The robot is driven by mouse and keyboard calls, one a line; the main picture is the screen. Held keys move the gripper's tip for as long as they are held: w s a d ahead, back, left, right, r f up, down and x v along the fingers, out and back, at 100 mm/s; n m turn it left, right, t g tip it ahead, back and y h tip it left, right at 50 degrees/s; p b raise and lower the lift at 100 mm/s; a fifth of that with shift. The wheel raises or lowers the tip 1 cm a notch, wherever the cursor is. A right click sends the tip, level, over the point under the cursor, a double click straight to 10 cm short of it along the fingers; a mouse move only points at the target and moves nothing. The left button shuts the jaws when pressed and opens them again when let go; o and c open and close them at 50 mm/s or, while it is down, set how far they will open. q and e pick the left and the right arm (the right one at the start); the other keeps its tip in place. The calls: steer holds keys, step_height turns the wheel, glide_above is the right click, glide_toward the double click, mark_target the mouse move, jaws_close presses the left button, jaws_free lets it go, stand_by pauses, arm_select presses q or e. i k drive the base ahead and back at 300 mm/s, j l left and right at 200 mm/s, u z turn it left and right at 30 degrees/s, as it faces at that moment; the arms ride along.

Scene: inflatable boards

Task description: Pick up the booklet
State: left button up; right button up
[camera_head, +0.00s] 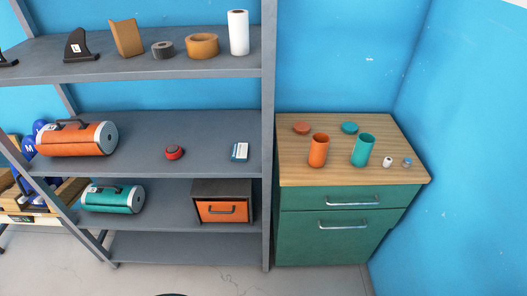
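A small blue and white item (240,151), which looks like the booklet, lies on the middle shelf (205,158) of the grey rack, near its right end. It is small in view, and its cover print cannot be read. Nothing touches it. Neither of my grippers is in view.
A red round item (174,152) and an orange cylindrical bag (77,139) lie left of it. The rack's upright (268,130) stands just right. A green cabinet (345,228) bears orange (318,151) and teal (363,150) cups. Grey floor (235,282) in front looks clear.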

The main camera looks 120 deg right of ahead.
mark_target(239, 150)
steer(key=z, duration=3.3)
